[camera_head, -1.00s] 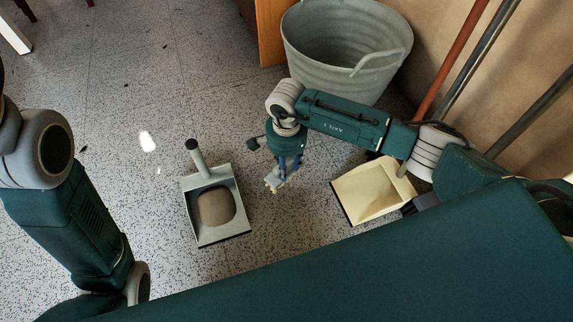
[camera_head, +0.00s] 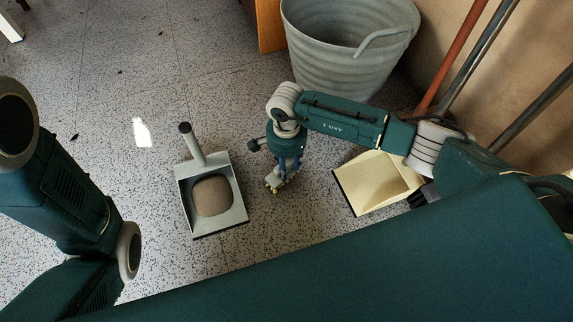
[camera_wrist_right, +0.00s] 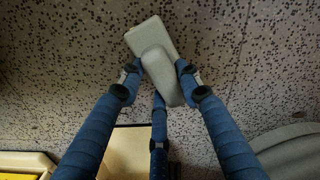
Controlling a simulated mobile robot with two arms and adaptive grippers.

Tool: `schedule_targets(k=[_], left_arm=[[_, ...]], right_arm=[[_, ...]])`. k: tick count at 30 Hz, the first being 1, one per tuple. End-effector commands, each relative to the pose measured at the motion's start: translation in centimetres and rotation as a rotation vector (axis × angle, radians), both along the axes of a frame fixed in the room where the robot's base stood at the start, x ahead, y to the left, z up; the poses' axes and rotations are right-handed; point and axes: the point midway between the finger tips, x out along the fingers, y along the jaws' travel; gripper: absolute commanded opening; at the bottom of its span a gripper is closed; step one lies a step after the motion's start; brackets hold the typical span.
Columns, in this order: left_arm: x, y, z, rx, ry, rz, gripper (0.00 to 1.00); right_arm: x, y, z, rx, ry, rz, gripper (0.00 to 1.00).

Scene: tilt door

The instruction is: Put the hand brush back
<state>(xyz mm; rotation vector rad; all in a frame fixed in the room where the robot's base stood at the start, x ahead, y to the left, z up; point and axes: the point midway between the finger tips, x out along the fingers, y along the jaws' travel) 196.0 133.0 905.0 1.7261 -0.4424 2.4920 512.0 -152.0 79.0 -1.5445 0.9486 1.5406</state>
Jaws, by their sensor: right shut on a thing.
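The hand brush (camera_wrist_right: 150,36) shows in the right wrist view as a pale grey block with a rounded grip. My right gripper (camera_wrist_right: 161,82) has its blue fingers closed around that grip. In the head view my right gripper (camera_head: 280,178) points down, above the floor between two dustpans. Only a small pale bit of the brush shows there, and its bristles are hidden. A grey dustpan (camera_head: 237,211) with an upright handle lies left of the gripper, with a brown rounded shape in its middle. A cream dustpan (camera_head: 362,190) lies to the right. My left gripper is out of view.
A ribbed grey bucket (camera_head: 345,60) stands behind my right arm. Several poles (camera_head: 466,57) lean along the beige wall at right. An orange-brown wooden edge (camera_head: 269,25) is left of the bucket. The speckled floor (camera_head: 95,110) is mostly clear at left.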

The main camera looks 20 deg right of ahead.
Motion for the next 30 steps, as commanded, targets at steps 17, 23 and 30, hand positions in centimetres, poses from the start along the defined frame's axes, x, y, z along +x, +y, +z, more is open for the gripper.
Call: schedule_targets(k=[17, 23, 30], left_arm=[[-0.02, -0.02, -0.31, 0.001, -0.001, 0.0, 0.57], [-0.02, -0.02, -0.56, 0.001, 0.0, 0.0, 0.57], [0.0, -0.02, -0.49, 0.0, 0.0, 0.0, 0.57]], right_arm=[[0.02, 0.02, -0.36, 0.0, 0.0, 0.001, 0.04], [0.02, 0.0, -0.7, -0.001, 0.0, 0.001, 0.36], [0.0, 0.0, -0.65, 0.0, 0.0, 0.0, 0.56]])
